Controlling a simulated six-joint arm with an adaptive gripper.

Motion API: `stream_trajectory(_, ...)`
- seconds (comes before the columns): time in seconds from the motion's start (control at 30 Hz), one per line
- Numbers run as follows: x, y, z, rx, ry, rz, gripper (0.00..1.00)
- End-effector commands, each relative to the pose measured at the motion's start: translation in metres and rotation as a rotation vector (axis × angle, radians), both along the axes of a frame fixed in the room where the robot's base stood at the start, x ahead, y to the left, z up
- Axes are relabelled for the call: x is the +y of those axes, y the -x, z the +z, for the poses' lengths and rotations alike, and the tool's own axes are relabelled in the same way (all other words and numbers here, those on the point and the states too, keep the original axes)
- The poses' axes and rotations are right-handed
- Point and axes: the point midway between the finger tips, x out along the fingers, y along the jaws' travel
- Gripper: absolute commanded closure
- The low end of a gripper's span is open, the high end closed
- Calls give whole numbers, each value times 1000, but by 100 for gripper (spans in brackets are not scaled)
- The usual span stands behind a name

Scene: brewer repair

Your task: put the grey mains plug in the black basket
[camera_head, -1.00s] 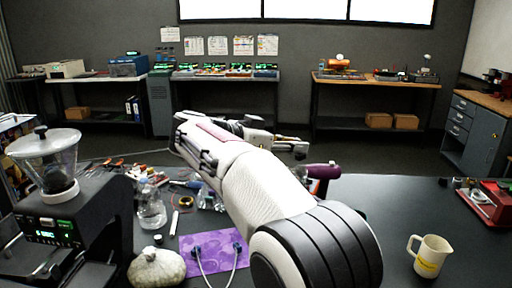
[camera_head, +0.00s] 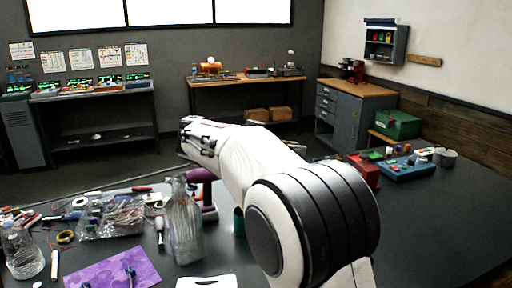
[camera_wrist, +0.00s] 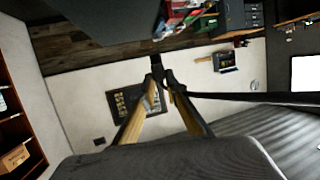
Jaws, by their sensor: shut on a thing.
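My gripper (camera_wrist: 162,84) shows in the wrist view with its two fingers converging. Its tips are shut on a small dark piece, which looks like the grey mains plug (camera_wrist: 157,63). A dark cord (camera_wrist: 250,97) runs from near the fingertips to the right edge. The plug is small and in shadow, so its shape is unclear. In the head view my arm reaches away over the table, and I cannot make out the gripper or the plug there. I cannot see the black basket in either view.
On the dark table (camera_head: 430,215) stand a clear bottle (camera_head: 183,225), a glass jar (camera_head: 24,252), a purple mat (camera_head: 112,270) and loose tools at left. A red box (camera_head: 364,170), a blue tray (camera_head: 405,169) and a green case (camera_head: 396,124) are at right. The right front is clear.

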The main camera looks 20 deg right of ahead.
Motion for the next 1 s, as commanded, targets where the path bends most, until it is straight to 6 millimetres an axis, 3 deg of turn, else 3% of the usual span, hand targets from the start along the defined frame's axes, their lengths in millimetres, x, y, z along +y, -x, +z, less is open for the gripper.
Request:
stream_trajectory(0.2,-62,34,-4,1,-5,-92,100)
stream_trajectory(0.5,-131,85,-11,2,-15,-203,100)
stream_trajectory(0.83,-174,128,-17,3,-23,-284,100)
stream_trajectory(1.0,-171,125,-48,7,-24,-279,100)
